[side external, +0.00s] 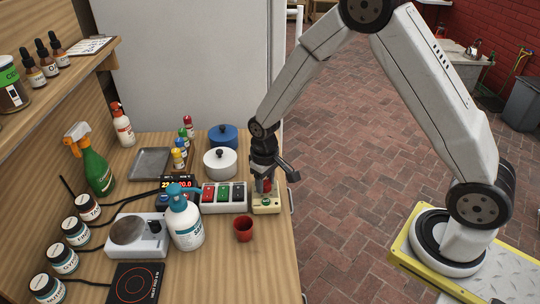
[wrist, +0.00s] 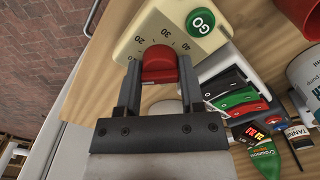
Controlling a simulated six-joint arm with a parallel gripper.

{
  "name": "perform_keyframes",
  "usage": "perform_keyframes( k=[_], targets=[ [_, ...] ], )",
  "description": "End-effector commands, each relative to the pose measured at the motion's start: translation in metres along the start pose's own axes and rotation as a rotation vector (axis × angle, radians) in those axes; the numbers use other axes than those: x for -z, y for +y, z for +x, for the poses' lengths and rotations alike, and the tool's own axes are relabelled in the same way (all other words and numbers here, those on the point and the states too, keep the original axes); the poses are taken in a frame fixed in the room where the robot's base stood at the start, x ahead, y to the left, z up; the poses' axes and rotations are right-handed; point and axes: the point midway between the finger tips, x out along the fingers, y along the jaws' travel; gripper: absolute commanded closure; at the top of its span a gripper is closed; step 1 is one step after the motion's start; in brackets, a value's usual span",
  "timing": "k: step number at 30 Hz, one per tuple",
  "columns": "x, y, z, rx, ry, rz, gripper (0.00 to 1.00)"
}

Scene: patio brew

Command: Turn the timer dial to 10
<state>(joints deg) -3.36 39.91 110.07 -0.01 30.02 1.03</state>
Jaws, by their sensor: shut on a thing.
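The timer is a cream box (side external: 265,208) at the table's right edge, and it also shows at the top of the wrist view (wrist: 150,22). It has a red dial (wrist: 160,62) with printed numbers around it and a green GO button (wrist: 201,23). My gripper (wrist: 160,72) reaches over the timer with one finger on each side of the dial, shut on it. In the side view my gripper (side external: 264,178) points down onto the timer and mostly hides the dial. I cannot tell which number the dial points to.
A switch box (side external: 223,197) with several coloured rockers stands just left of the timer. A red cup (side external: 243,229) stands in front, near a white pump bottle (side external: 187,222). A white pot (side external: 220,162) and a blue pot (side external: 223,136) stand behind. Bare table lies at the front right.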

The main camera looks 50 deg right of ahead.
Motion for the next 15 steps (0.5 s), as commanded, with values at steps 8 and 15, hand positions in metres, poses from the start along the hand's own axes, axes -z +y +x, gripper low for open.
perform_keyframes(
  k=[8,15],
  targets=[
    [0.0004,0.0001,-0.0006,0.0,0.001,0.104,1.0],
    [0.0004,0.0001,-0.0007,0.0,0.001,0.121,1.0]
  ],
)
